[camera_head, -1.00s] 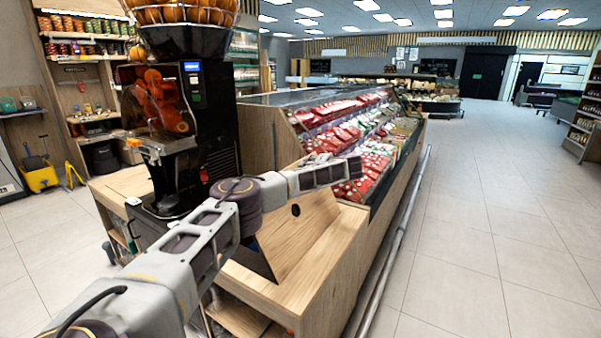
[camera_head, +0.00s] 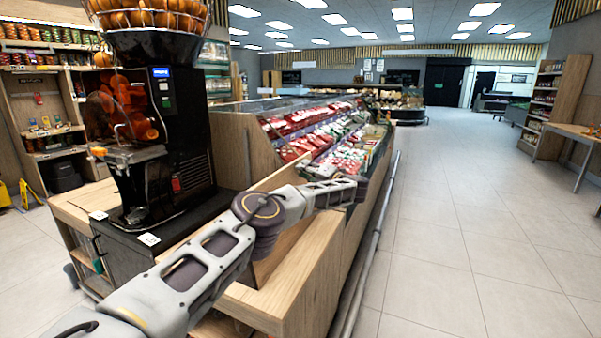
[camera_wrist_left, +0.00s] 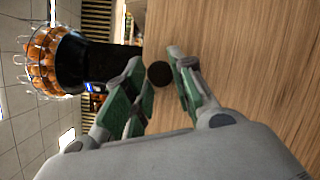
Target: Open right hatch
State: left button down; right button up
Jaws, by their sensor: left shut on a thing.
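The hatch (camera_wrist_left: 250,75) is a pale wooden panel with a dark round hole. It fills much of the left wrist view. My left gripper (camera_wrist_left: 155,66) has its green-padded fingers on either side of the hole and is shut on the hatch; the exact contact is hard to see. In the head view, a slanted wooden panel edge (camera_head: 284,178) stands up behind my left arm, apparently the hatch raised from the counter. My arm hides much of it. My right gripper is not in view.
The orange juicer (camera_head: 185,125) stands on the counter left of my arm; its orange basket also shows in the wrist view (camera_wrist_left: 45,62). A refrigerated display with red packages (camera_head: 335,155) lies beyond. The tiled aisle (camera_head: 450,220) on the right is clear.

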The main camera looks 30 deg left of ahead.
pick_arm(q)
jog(key=shift+w+d, duration=0.1)
jog(key=shift+d, duration=0.3)
jog(key=c, duration=1.2)
grip_release()
jog(key=shift+o, duration=0.2)
jog(key=v, duration=1.2)
jog(key=shift+f, duration=0.25)
